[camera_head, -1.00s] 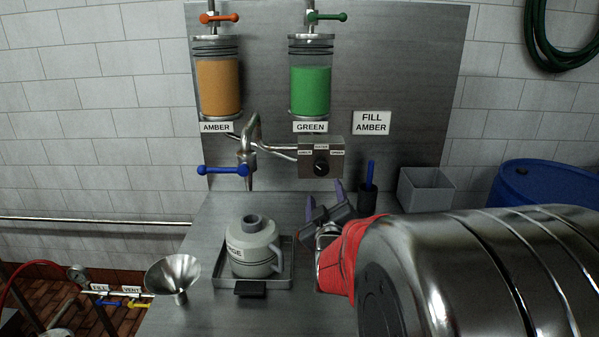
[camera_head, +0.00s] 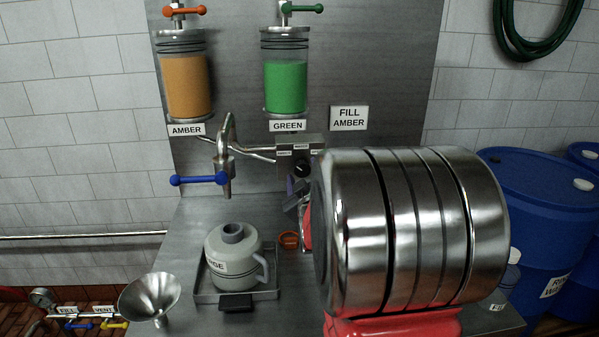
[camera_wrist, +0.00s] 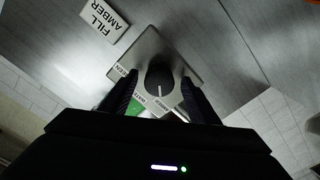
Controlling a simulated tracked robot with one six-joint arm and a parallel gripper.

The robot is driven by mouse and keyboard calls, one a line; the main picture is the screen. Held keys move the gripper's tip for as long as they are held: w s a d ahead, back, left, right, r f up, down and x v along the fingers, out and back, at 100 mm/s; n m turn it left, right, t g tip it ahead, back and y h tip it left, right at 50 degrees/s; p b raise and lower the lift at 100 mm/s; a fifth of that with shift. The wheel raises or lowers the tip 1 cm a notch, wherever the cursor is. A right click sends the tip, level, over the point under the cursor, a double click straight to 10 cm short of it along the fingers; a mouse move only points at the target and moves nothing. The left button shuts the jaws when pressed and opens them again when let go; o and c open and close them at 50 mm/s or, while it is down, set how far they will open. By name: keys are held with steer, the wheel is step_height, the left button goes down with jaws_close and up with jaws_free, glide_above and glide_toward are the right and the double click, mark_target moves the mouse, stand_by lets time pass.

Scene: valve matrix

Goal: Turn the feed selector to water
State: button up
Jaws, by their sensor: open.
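The feed selector is a dark round knob on a grey box (camera_head: 313,143) fixed to the back panel, below the FILL AMBER sign. In the wrist view the selector knob (camera_wrist: 158,72) has a white pointer line aimed down the picture, toward the small labels on the box edge. The label it meets is too small to be sure of. My gripper (camera_wrist: 160,80) is open, with one dark finger on each side of the knob; contact cannot be told. In the head view my gripper (camera_head: 297,193) is just below the box, partly hidden by my arm.
A spout with a blue lever (camera_head: 199,180) hangs left of the box. Below it a grey jug (camera_head: 233,258) stands in a tray (camera_head: 262,295). A funnel (camera_head: 150,298) is at the front left. Blue drums (camera_head: 545,210) stand right.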

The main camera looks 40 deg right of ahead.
steer(key=shift+w+d, duration=0.15)
steer(key=shift+w, duration=0.05)
steer(key=shift+c, duration=0.5)
steer(key=c, duration=0.9)
